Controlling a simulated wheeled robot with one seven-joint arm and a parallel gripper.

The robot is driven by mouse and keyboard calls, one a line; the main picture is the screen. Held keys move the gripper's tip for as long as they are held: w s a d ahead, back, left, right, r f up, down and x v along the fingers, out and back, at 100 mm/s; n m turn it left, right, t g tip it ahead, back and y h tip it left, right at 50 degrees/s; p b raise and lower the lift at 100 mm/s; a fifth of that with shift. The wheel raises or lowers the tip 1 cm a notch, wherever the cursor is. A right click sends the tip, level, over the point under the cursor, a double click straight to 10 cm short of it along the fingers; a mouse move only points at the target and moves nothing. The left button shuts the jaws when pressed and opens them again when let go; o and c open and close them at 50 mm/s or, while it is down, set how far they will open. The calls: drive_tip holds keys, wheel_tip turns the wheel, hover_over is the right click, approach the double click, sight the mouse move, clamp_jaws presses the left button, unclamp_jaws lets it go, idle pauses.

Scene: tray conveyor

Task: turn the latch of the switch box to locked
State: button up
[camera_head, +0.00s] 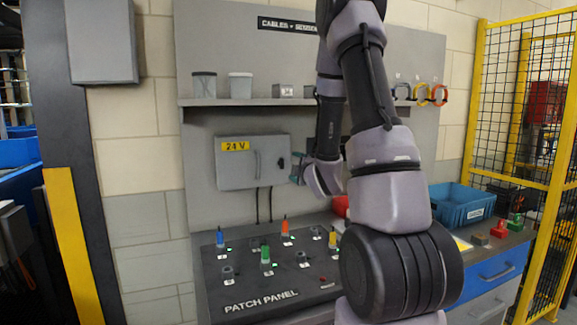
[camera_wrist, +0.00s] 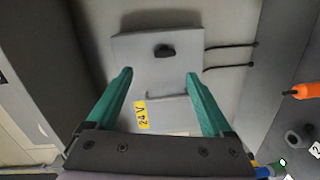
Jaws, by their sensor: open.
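The switch box (camera_head: 237,177) is a grey wall box with a yellow 24 V label (camera_head: 235,146) and a vertical grey handle on its door. It also shows in the wrist view (camera_wrist: 128,50), seen rotated. Its latch (camera_wrist: 165,51) is a small dark knob on the door, between and beyond my fingertips in the wrist view. In the head view the latch (camera_head: 281,162) is a small dark spot at the door's right side. My gripper (camera_head: 298,168) is at the box's right edge in the head view. Its two green fingers (camera_wrist: 160,76) are open and empty, apart from the latch.
Below the box is a patch panel (camera_head: 262,306) with several coloured plugs. A shelf (camera_head: 220,102) with cups runs above. A blue bin (camera_head: 463,207) stands right of my arm, and a yellow mesh fence (camera_head: 478,95) is at the far right. Two black cables (camera_wrist: 228,66) leave the box.

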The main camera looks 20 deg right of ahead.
sight(283, 164)
drive_tip(key=w+n, duration=0.1)
drive_tip(key=w, duration=0.2)
drive_tip(key=w+f, duration=0.1)
drive_tip(key=w, duration=0.3)
drive_tip(key=w+f+n+y, duration=0.1)
drive_tip(key=w, duration=0.3)
drive_tip(key=shift+d+n+t, duration=0.1)
drive_tip(key=shift+n+t, duration=0.2)
drive_tip(key=shift+t, duration=0.1)
clamp_jaws()
